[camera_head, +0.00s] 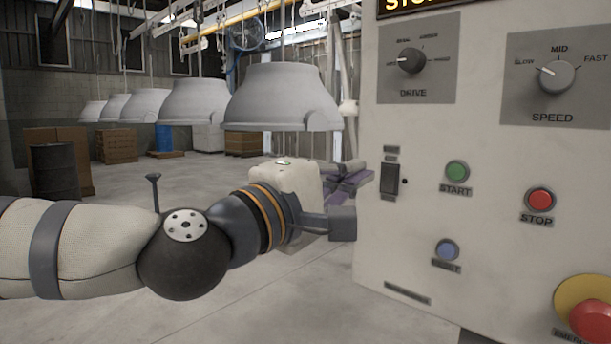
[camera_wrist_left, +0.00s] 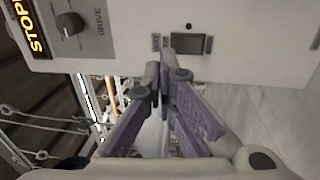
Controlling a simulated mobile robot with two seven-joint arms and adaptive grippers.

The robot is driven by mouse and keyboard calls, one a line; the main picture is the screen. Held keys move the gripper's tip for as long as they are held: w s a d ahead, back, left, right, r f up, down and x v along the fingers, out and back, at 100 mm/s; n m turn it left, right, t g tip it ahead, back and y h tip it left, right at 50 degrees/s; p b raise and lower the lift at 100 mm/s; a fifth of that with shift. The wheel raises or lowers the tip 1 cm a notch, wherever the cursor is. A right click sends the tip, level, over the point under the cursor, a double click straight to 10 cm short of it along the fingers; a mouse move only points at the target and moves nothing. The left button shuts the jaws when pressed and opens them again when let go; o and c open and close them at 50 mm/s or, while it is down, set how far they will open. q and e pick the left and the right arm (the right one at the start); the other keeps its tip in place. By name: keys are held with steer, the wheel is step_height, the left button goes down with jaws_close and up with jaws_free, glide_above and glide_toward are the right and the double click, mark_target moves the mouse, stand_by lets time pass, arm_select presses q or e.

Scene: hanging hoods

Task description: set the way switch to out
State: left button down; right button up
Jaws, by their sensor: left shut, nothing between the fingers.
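The way switch (camera_head: 389,180) is a dark upright rocker near the left edge of the pale control panel (camera_head: 480,150). Small labels sit above and below it, too small to read in the head view. My right gripper is out of view.
The panel also holds a drive knob (camera_head: 411,60), a speed knob (camera_head: 556,76), a green start button (camera_head: 457,171), a red stop button (camera_head: 540,199), a blue button (camera_head: 446,250) and an emergency button (camera_head: 594,319). Grey hoods (camera_head: 283,98) hang at left above open floor.

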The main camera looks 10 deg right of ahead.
arm_select(q)
steer(key=v, duration=0.3)
steer(key=r+v, duration=0.1)
steer(key=v, duration=0.1)
steer(key=shift+s+a, duration=0.3)
steer(key=shift+f, duration=0.1)
